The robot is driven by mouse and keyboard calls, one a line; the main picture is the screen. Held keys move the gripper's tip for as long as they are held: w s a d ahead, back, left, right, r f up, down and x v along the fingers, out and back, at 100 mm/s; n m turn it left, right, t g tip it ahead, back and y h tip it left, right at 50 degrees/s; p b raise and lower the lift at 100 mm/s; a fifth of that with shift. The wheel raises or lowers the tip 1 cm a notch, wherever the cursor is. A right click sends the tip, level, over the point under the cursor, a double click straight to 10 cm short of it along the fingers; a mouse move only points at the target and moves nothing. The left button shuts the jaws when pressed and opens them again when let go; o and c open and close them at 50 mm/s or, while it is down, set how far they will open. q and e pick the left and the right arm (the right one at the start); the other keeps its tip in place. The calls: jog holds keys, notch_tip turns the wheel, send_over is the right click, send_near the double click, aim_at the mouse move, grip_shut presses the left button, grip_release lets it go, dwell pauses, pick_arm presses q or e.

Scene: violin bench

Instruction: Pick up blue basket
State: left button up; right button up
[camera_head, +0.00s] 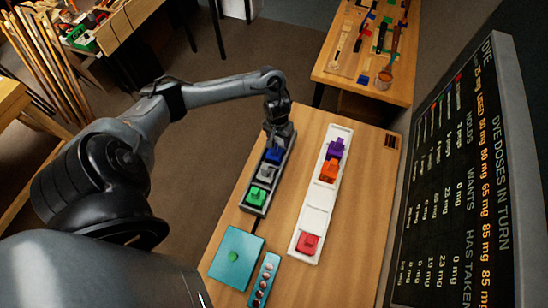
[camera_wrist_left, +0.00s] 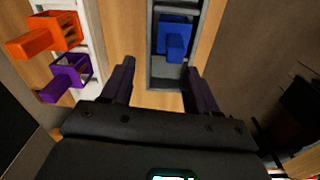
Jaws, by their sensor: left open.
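The blue basket (camera_head: 273,155) sits in the far part of a dark grey tray (camera_head: 246,208) on the wooden bench. In the left wrist view the blue basket (camera_wrist_left: 174,35) is a small box with a handle block sticking out towards me. My left gripper (camera_head: 277,136) is above the far end of the tray, just beyond the basket. In the left wrist view its two fingers (camera_wrist_left: 158,70) are spread, with nothing between them, and the basket appears ahead of the fingertips. My right gripper is in neither view.
Grey and green baskets (camera_head: 257,195) share the dark tray. A white tray (camera_head: 316,205) beside it holds purple (camera_head: 335,149), orange (camera_head: 328,171) and red (camera_head: 307,242) baskets. A teal box (camera_head: 236,258) lies near the front. A dark board (camera_head: 458,185) stands at the right.

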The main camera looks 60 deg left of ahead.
aim_at(274, 153)
pick_arm(q)
jog(key=shift+s+a+f+n+g+b, duration=0.15)
jog(key=shift+a+f+n+b, duration=0.15)
jog(key=shift+a, duration=0.2)
jog(key=shift+s+a+f+n+g+b, duration=0.2)
jog(key=shift+a+n, duration=0.1)
jog(key=shift+a, duration=0.2)
notch_tip(274, 153, down, 3)
jog(key=shift+b, duration=0.55)
jog(key=shift+w+a+f+b, duration=0.1)
jog(key=shift+f+b, duration=0.1)
jog(key=shift+f, duration=1.35)
jog(key=shift+a+f+b, duration=0.1)
jog(key=shift+f+b, duration=0.1)
jog(key=shift+f, duration=1.3)
jog(key=shift+c, duration=0.4)
grip_shut()
